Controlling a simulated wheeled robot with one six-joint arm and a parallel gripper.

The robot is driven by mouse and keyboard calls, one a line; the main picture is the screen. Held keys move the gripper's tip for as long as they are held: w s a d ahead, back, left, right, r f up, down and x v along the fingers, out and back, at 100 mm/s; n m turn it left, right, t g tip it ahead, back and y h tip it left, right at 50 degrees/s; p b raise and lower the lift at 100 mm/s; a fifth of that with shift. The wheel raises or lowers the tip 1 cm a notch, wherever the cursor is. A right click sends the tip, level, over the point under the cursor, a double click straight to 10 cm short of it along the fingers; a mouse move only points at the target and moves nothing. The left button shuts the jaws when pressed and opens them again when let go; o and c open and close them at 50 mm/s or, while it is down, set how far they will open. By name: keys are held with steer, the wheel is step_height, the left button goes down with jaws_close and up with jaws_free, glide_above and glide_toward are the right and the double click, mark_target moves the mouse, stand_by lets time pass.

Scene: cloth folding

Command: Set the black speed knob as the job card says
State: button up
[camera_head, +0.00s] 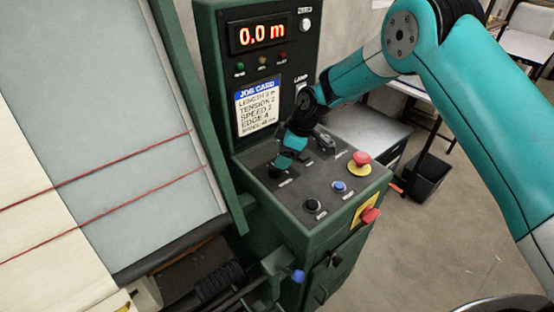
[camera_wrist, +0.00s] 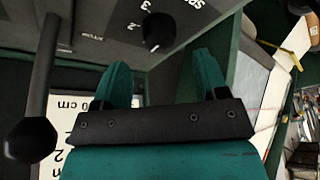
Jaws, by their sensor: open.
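The black speed knob (camera_wrist: 157,32) is at the upper middle of the wrist view, by a label starting "Sp" and the numerals 2 and 3. Its exact setting is too small to read surely. In the head view I cannot make it out apart from my gripper. My gripper (camera_wrist: 161,68) is open, its two teal fingers apart, with the knob beyond and between their tips and no visible contact. In the head view my gripper (camera_head: 280,168) is low over the panel's left part. The job card (camera_head: 258,106) reads length 3 m, tension 2, speed 2, edge 4.
The panel (camera_head: 325,215) also carries a red stop button (camera_head: 360,160), a blue button (camera_head: 340,187) and a black button (camera_head: 313,205). A display (camera_head: 261,34) reads 0.0 m. A black bar with a ball end (camera_wrist: 30,138) stands left of my fingers in the wrist view.

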mark_target(275, 169)
steer(key=shift+p+x, duration=0.7)
steer(key=shift+x, duration=2.05)
steer(key=c, duration=0.9)
